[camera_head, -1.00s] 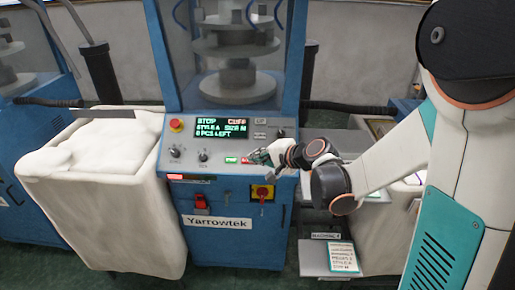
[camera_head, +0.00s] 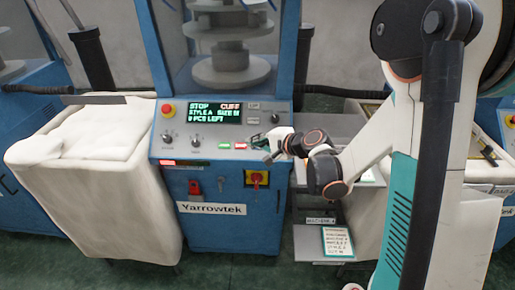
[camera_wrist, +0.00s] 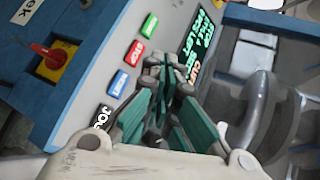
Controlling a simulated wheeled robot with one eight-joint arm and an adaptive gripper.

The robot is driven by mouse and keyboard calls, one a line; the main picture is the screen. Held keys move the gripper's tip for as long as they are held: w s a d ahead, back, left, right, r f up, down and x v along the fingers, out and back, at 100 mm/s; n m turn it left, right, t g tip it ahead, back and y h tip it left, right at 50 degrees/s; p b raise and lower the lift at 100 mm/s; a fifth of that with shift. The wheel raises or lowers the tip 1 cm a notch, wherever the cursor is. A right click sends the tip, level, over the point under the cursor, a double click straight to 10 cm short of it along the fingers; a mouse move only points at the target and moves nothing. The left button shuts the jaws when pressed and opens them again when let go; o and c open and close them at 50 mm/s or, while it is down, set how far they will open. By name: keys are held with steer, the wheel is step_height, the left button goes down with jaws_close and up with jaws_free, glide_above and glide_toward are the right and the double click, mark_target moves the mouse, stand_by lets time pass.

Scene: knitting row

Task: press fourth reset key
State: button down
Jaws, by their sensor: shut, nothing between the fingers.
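The blue knitting machine's control panel (camera_head: 178,148) carries a row of small keys. In the wrist view the row has a green key (camera_wrist: 148,25), a red key (camera_wrist: 133,52), a blue key (camera_wrist: 118,83) and a black key (camera_wrist: 102,118) marked JOG. The blue key's lettering is too small to read surely. My gripper (camera_head: 262,144) is at the right part of the panel, right of the red key. In the wrist view my gripper (camera_wrist: 167,72) is shut and empty, with its tips beside the red and blue keys; I see no clear contact.
The lit display (camera_head: 215,113) reads STOP. A red emergency button (camera_head: 167,109) and knobs are at the panel's left. A red-and-yellow switch (camera_head: 257,179) sits below. A white fabric bin (camera_head: 95,190) stands left; a card on a shelf (camera_head: 338,241) lies low right.

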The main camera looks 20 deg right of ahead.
steer(key=shift+w+d+f+b, duration=0.2)
steer(key=shift+w+f+b, duration=0.45)
steer(key=shift+f, duration=0.3)
steer(key=shift+w+d+f+b, duration=0.25)
steer(key=shift+w+f+b, duration=0.3)
steer(key=shift+w+f, duration=0.3)
steer(key=shift+w+d+f+b, duration=0.2)
steer(key=shift+w+f+b, duration=0.4)
steer(key=shift+f, duration=0.4)
steer(key=shift+f, duration=0.1)
steer(key=shift+w+d+f+b, duration=0.1)
steer(key=shift+w+f+b, duration=0.15)
steer(key=shift+b, duration=0.1)
steer(key=shift+w+f+b, duration=0.2)
steer(key=shift+f+b, duration=0.05)
steer(key=shift+b, duration=0.1)
steer(key=shift+s+r, duration=0.1)
steer(key=shift+r, duration=0.05)
steer(key=shift+s+r+p, duration=0.35)
steer(key=shift+r, duration=0.1)
steer(key=shift+s+r, duration=0.1)
steer(key=shift+r, duration=0.05)
steer(key=s+r+p, duration=0.1)
steer(key=r, duration=0.1)
steer(key=s+a+r+p, duration=0.1)
steer(key=shift+s+a+r, duration=0.1)
steer(key=shift+s+r, duration=0.25)
steer(key=shift+s, duration=0.05)
